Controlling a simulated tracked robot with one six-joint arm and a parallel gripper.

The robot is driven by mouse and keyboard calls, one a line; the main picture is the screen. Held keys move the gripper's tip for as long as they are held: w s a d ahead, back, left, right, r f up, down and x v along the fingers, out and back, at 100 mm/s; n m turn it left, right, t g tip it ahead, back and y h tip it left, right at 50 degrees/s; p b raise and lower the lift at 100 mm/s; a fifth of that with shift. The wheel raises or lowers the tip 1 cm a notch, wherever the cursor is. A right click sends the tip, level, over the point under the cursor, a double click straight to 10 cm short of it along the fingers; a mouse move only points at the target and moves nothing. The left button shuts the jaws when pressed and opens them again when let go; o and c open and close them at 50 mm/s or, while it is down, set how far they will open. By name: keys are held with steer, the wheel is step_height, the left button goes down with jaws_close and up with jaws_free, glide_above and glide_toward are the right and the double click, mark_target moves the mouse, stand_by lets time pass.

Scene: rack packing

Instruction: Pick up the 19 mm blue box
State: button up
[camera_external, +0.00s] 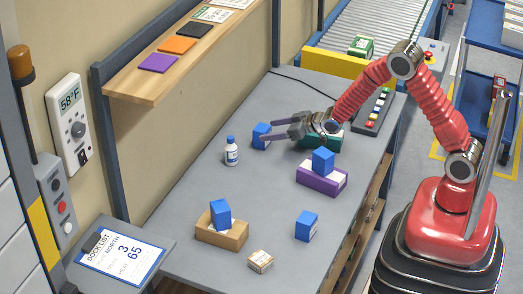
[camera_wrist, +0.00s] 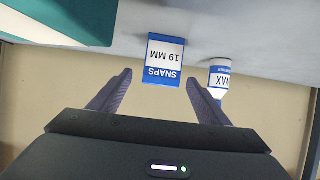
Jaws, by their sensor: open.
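The 19 mm blue box (camera_wrist: 165,62) shows in the wrist view with a white label reading "SNAPS 19 MM", upside down in the picture. It lies in line with the gap between the fingers of my gripper (camera_wrist: 160,95), just beyond their tips. In the external view the box at my gripper (camera_external: 264,136) is blue (camera_external: 261,130) and stands on the grey table (camera_external: 180,225) toward the back. The fingers are apart, one on each side of the box in that picture. I cannot tell from the pictures whether they touch it.
A white bottle with a blue cap (camera_external: 231,152) stands close by and shows right of the box in the wrist view (camera_wrist: 219,78). A green box (camera_external: 332,138) is near my wrist. Other blue boxes are on a purple box (camera_external: 320,180), in a brown box (camera_external: 222,233) and on the table (camera_external: 306,226).

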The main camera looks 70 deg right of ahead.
mark_target(268, 131)
steer(key=shift+x, duration=1.85)
steer(key=shift+w, duration=0.1)
steer(key=shift+x, duration=2.5)
steer(key=shift+f, duration=0.1)
steer(key=shift+c, duration=0.4)
steer(key=c, duration=1.2)
